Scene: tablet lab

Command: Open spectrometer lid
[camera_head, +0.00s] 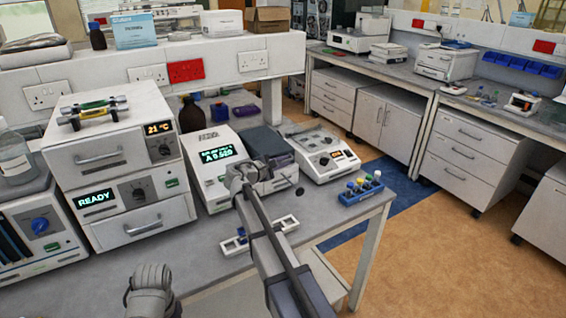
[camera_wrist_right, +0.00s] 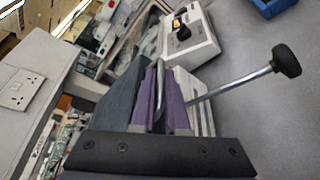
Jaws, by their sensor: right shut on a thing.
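The spectrometer (camera_head: 214,176) is a white bench instrument with a lit green display, on the near table. Its dark grey lid (camera_head: 264,141) is on its right part, and appears beside my fingers in the right wrist view (camera_wrist_right: 118,98). I cannot tell whether it is raised at all. My right gripper (camera_head: 284,160) reaches over the instrument's right part. In the right wrist view its purple fingers (camera_wrist_right: 161,90) are shut on a thin metal bar handle (camera_wrist_right: 160,72). A metal rod with a black knob (camera_wrist_right: 287,62) sticks out nearby.
A white instrument with a dial (camera_head: 324,153) stands close on the right. A blue rack of capped vials (camera_head: 362,189) sits near the table's right edge. A white holder (camera_head: 260,236) lies in front. Stacked ovens (camera_head: 125,185) and a brown bottle (camera_head: 191,115) stand left and behind.

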